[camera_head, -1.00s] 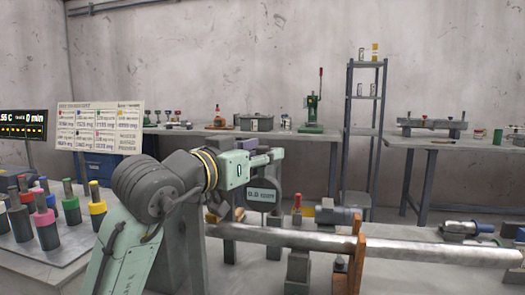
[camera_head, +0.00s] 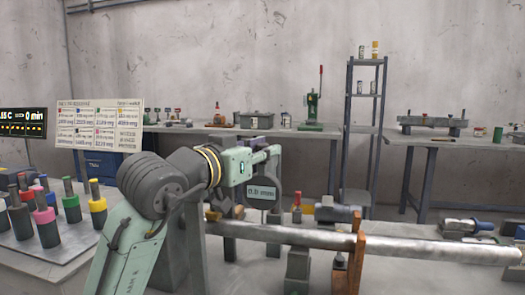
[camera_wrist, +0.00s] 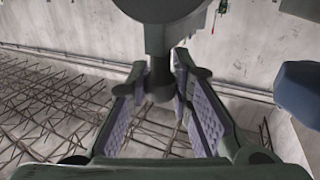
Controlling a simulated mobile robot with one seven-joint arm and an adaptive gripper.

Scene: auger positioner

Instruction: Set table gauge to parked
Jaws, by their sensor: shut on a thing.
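The table gauge, a dark round dial with a pale display (camera_head: 262,192), hangs at my gripper in the head view, just above the left part of a long grey bar. The display text is too blurred to read surely. My gripper (camera_head: 268,158) is shut on the gauge at its upper part. In the wrist view, the gauge's dark round body (camera_wrist: 165,10) is at the top, and its short stem lies between the two padded fingers of my gripper (camera_wrist: 163,78). The gauge's base or mount is hidden behind my arm.
The long bar (camera_head: 430,249) runs right across orange and grey supports (camera_head: 350,268). Left, a table holds several coloured-top cylinders (camera_head: 97,205). A sign (camera_head: 100,125) and dark display (camera_head: 22,122) stand behind. A back workbench (camera_head: 300,133) and tall shelf (camera_head: 364,120) are farther off.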

